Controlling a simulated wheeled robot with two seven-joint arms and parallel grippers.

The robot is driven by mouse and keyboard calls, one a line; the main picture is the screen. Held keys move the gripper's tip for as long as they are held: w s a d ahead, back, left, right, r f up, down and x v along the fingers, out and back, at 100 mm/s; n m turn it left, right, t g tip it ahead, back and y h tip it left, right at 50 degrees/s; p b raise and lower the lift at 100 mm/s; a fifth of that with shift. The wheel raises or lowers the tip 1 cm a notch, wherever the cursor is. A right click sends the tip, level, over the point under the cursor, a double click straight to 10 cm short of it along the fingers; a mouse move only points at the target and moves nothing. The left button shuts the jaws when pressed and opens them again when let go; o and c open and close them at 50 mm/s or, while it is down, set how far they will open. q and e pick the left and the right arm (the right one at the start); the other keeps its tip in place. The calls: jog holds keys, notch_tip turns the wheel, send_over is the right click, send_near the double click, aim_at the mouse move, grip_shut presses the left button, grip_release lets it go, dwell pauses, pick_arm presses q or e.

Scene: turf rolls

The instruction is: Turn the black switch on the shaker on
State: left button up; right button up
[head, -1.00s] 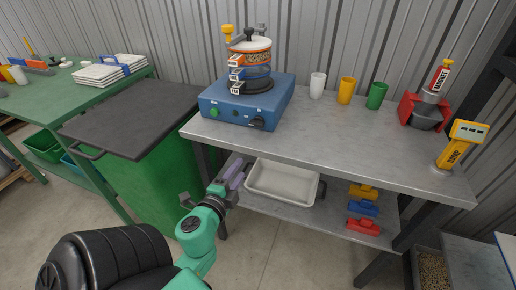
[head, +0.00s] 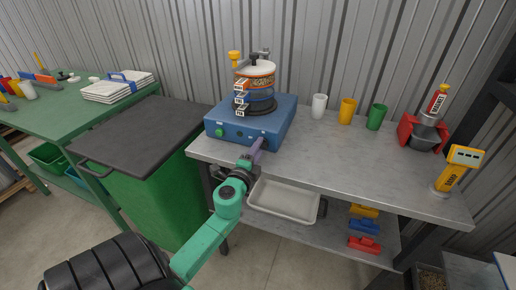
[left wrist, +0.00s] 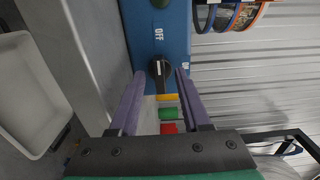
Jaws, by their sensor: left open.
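The shaker (head: 225,124) is a blue box with a stack of sieves (head: 261,78) on top, on the grey bench's left end. Its black switch (left wrist: 160,72) shows in the left wrist view on the blue face, near a white OFF label (left wrist: 159,36). In the head view my gripper covers the switch. My left gripper (head: 257,146) is open at the shaker's front face. Its purple fingers (left wrist: 160,76) stand on either side of the switch in the wrist view; I cannot tell whether they touch it. My right gripper is not in view.
A green button (head: 219,132) sits left on the shaker's front. White, yellow and green cups (head: 347,111) stand to its right. A pale tray (head: 284,199) lies on the shelf below my gripper. A green bin with a dark lid (head: 145,130) stands left of the bench.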

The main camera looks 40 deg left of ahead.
pick_arm(q)
grip_shut()
jog(key=shift+m, duration=0.3)
jog(key=m, duration=0.9)
jog(key=shift+p, duration=0.4)
jog(key=m+p, duration=0.1)
jog(key=m, duration=0.3)
jog(key=shift+m+p, duration=0.65)
jog(key=shift+m, duration=1.45)
grip_release()
